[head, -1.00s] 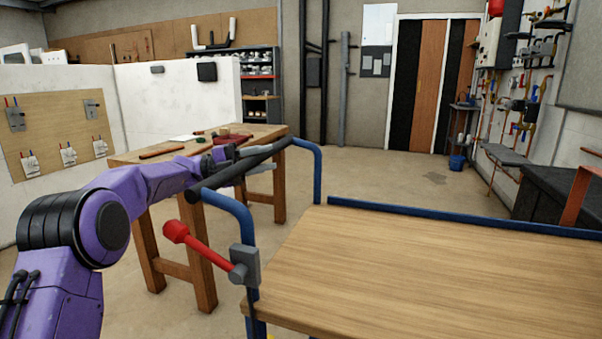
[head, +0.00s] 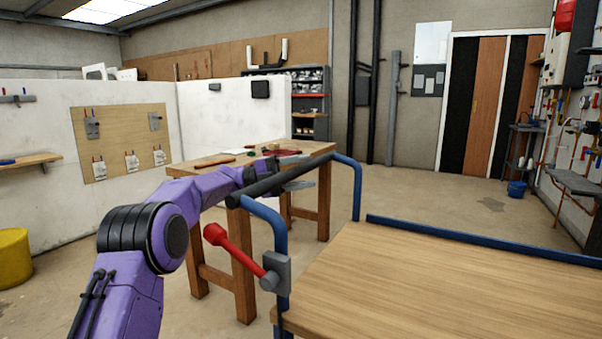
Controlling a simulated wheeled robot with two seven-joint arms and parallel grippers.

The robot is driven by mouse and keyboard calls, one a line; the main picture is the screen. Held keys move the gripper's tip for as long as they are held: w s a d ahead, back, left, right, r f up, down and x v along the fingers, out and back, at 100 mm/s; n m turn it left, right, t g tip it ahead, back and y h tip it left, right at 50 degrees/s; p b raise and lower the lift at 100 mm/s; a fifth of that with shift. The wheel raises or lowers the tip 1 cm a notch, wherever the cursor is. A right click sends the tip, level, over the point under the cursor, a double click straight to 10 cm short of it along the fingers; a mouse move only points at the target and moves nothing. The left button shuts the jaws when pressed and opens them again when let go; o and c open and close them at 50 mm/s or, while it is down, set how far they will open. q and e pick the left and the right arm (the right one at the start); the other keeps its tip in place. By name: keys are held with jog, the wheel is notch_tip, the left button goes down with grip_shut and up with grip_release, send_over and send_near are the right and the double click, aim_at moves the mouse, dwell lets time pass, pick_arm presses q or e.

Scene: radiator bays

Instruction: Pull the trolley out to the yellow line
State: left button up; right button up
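The trolley fills the lower right, with a wooden deck (head: 450,285), blue tube frame and dark push handle (head: 262,188). A red lever (head: 236,251) with a round knob sticks out up and left from a grey block on its near post. My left gripper (head: 304,172) is at the handle's middle, with its grey fingers above and below the bar. They look closed on it, though the arm hides part of the contact. My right gripper is not in view. No yellow line shows on the visible floor. The trolley's wheels are out of view.
A wooden workbench (head: 245,278) with tools on top stands close behind and left of the handle. A white partition (head: 50,210) and a yellow tub (head: 12,258) are at the left. A blue bucket (head: 516,189) stands far right. The floor beyond the trolley is open.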

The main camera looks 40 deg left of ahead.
pick_arm(q)
jog(key=v, duration=1)
jog(key=shift+a+b, duration=0.25)
jog(key=shift+b, duration=0.1)
jog(key=shift+s, duration=0.15)
